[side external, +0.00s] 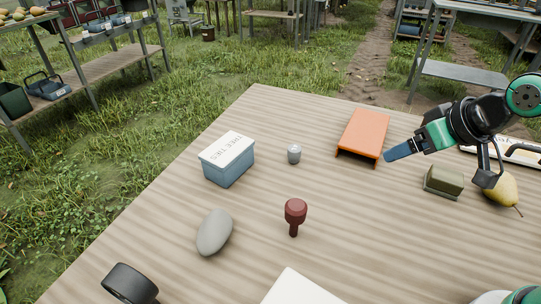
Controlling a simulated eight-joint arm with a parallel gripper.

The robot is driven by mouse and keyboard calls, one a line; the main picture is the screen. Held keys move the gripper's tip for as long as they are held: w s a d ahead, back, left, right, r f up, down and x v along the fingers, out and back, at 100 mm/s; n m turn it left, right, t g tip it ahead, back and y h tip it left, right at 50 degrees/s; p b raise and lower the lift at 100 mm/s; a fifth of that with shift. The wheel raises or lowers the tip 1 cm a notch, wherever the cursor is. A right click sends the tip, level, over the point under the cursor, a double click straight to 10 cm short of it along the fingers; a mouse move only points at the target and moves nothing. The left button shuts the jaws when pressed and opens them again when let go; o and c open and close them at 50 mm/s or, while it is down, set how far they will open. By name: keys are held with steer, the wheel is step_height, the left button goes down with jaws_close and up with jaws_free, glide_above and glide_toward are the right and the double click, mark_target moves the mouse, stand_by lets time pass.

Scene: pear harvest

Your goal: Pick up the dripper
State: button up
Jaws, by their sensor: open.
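A small grey capped piece (294,154) stands farther back. My gripper (398,151) is at the right, near the orange channel's right edge and away from the dark red piece. Its blue fingers point left and overlap in this view. It is open, with nothing seen between the fingers.
An orange channel (364,132), an olive block (444,181) and a pear (501,188) are near my arm. A blue box (228,160) with a white lid, a grey stone (215,232), a black ring (131,284) and a white item (306,289) lie elsewhere. The table's middle is mostly clear.

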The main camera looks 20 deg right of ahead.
steer(key=w+a+n+y, duration=0.2)
steer(key=w, duration=0.3)
steer(key=n+y, duration=0.6)
glide_toward(299, 149)
steer(key=w+a, duration=0.1)
steer(key=a, duration=0.1)
steer(key=f+n, duration=0.1)
steer(key=w+f+n+y, duration=0.1)
steer(key=f+n+y, duration=0.1)
steer(key=shift+w+d+f, duration=0.1)
steer(key=shift+w+f, duration=0.05)
steer(key=shift+w, duration=0.1)
steer(key=shift+x, duration=2.85)
jaws_close()
